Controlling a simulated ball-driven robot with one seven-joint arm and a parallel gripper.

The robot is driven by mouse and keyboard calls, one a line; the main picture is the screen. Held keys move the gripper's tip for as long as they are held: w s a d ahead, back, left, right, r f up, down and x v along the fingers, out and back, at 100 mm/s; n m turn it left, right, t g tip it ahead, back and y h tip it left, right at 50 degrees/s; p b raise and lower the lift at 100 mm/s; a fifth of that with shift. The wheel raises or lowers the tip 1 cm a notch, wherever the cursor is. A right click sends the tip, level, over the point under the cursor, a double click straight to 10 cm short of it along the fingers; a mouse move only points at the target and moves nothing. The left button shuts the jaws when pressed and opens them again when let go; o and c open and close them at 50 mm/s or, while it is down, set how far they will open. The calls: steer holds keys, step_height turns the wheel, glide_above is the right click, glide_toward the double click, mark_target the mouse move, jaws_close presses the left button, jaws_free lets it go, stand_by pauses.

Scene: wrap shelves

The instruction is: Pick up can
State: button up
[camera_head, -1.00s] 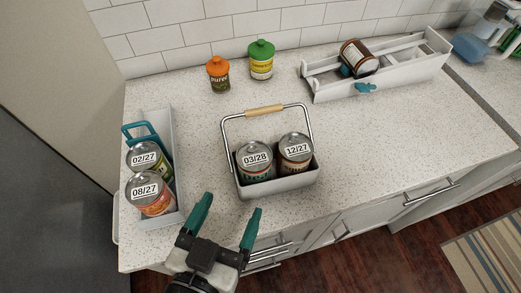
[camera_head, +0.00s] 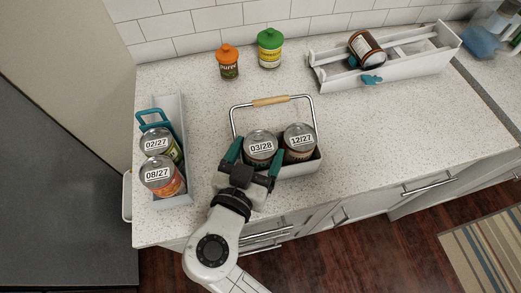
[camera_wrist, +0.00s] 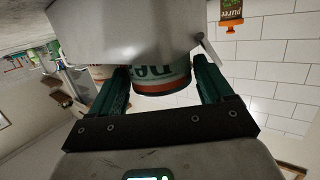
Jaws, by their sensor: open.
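The can marked 03/28 (camera_head: 260,147) and the can marked 12/27 (camera_head: 299,143) stand side by side in a grey caddy (camera_head: 300,170) with a raised wood-grip handle (camera_head: 270,101). My gripper (camera_head: 254,153) is open at the caddy's front left, one finger on each side of the 03/28 can. In the wrist view, upside down, that can (camera_wrist: 160,80) shows between the spread fingers (camera_wrist: 161,68). I cannot tell whether either finger touches it. The caddy wall hides part of the can.
A grey bin (camera_head: 178,190) at left holds cans marked 02/27 (camera_head: 156,141) and 08/27 (camera_head: 161,175). Orange-lidded (camera_head: 228,62) and green-lidded (camera_head: 270,48) jars stand by the wall. A white tray (camera_head: 400,78) at back right holds a tipped brown jar (camera_head: 366,48).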

steer(key=c, duration=0.9)
steer(key=shift+c, duration=0.3)
steer(key=shift+r, duration=0.15)
